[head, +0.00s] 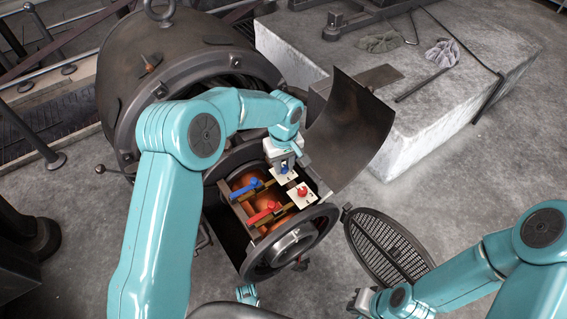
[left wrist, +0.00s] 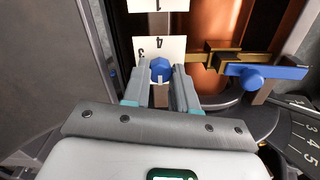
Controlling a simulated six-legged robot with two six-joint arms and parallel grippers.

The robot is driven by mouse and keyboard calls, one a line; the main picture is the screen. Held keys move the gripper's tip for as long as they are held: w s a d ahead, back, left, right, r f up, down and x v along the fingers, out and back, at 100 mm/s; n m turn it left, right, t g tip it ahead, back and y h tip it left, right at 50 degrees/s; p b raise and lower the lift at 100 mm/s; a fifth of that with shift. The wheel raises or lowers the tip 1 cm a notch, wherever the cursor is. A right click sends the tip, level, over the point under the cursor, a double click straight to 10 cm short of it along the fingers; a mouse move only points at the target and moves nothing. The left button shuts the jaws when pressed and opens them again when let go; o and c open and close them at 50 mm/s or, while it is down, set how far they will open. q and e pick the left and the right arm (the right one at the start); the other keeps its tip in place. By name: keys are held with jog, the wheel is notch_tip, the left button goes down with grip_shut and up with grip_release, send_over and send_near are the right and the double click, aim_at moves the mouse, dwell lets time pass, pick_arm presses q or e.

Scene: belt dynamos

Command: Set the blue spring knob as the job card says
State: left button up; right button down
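My left gripper (left wrist: 162,78) is open, with one finger on each side of the knob and a small gap visible on both sides. In the head view my left gripper (head: 284,168) is over the far white plate inside the open machine and mostly hides the knob. My right gripper (head: 363,301) is low at the bottom, away from the machine; its fingers are unclear. I cannot identify a job card.
A red knob (head: 302,191) sits on a nearer white plate. A blue lever (head: 245,189) and a red lever (head: 262,214) lie beside the plates. A raised curved cover (head: 352,125) stands close right of my left gripper. A grille (head: 388,248) lies right of the machine.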

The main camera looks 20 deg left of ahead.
aim_at(284, 167)
pick_arm(q)
jog(key=o, duration=0.4)
jog(key=shift+o, duration=0.2)
notch_tip(284, 167, up, 16)
jog(key=p, duration=0.4)
jog(key=shift+r+p, duration=0.2)
jog(key=shift+p, duration=0.2)
